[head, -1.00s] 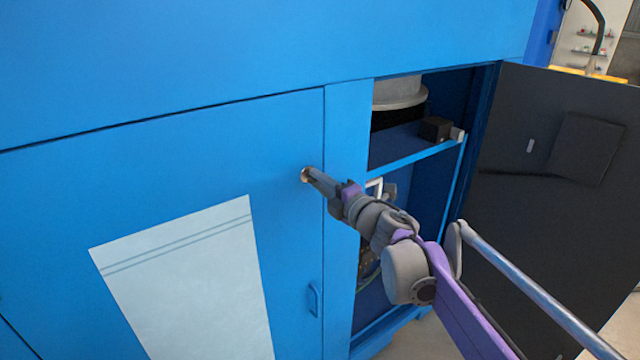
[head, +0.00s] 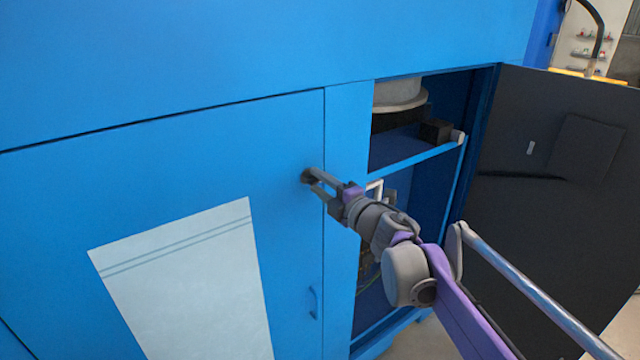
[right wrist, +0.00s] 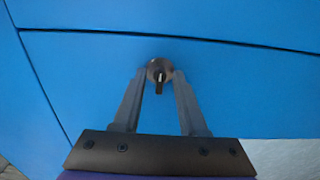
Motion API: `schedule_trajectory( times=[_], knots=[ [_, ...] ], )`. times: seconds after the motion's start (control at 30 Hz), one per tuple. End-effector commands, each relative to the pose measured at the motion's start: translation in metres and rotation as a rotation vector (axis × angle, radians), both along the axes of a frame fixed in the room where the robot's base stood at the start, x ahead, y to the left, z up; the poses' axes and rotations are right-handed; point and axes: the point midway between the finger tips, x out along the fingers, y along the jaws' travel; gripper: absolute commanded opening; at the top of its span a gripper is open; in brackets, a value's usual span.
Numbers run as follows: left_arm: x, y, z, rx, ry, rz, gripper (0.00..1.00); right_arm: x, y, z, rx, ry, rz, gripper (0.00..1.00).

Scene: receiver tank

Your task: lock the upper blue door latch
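The upper blue door latch is a small dark round knob (head: 305,176) near the upper right edge of the closed blue door (head: 210,150). In the right wrist view the latch (right wrist: 159,72) shows a narrow upright tab with a light mark, pointing down in the picture. My right gripper (head: 312,179) is at the latch with its fingers apart. In the right wrist view the right gripper's fingertips (right wrist: 159,75) stand on either side of the latch; whether they touch its rim I cannot tell. My left gripper is out of view.
To the right is an open compartment with a shelf (head: 410,148). A dark open door (head: 560,190) stands further right, behind my arm.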

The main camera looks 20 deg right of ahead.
Motion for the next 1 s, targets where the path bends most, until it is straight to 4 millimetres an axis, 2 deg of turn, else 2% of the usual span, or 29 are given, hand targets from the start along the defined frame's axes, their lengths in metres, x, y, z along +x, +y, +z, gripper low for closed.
schedule_trajectory(
  times=[0.23,0.33,0.7,0.83,1.0],
  knots=[
    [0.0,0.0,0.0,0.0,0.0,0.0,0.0,-0.001,-0.001,0.0,0.0,0.0,-0.001,0.41],
    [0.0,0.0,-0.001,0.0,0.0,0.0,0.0,-0.008,-0.004,0.0,-0.001,0.0,-0.002,0.41],
    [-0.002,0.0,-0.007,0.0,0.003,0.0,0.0,-0.074,-0.028,-0.001,-0.001,0.0,-0.004,0.41],
    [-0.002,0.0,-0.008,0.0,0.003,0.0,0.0,-0.091,-0.034,0.0,-0.001,0.001,-0.003,0.41],
    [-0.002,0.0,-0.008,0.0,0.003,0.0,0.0,-0.101,-0.037,0.0,-0.001,0.0,-0.001,0.41]
  ],
)
